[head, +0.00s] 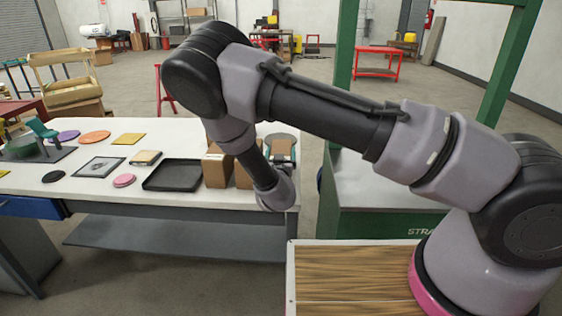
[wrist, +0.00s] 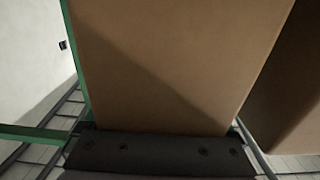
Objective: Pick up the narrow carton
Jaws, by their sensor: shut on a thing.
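In the wrist view, a plain brown carton (wrist: 170,60) fills the middle, right against the dark bar of my gripper (wrist: 160,152). My gripper is shut on this carton, which I take to be the narrow one; its far end is out of frame. In the head view, a narrow brown carton (head: 282,148) shows just above my wrist, at the right end of the white table. My arm hides most of the gripper there, and whether the carton touches the table cannot be told.
Another brown carton (head: 216,168) stands left of my wrist; one also shows at the right of the wrist view (wrist: 290,90). A black tray (head: 172,175) lies beside it on the white table (head: 100,195). A green frame (head: 340,95) stands to the right.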

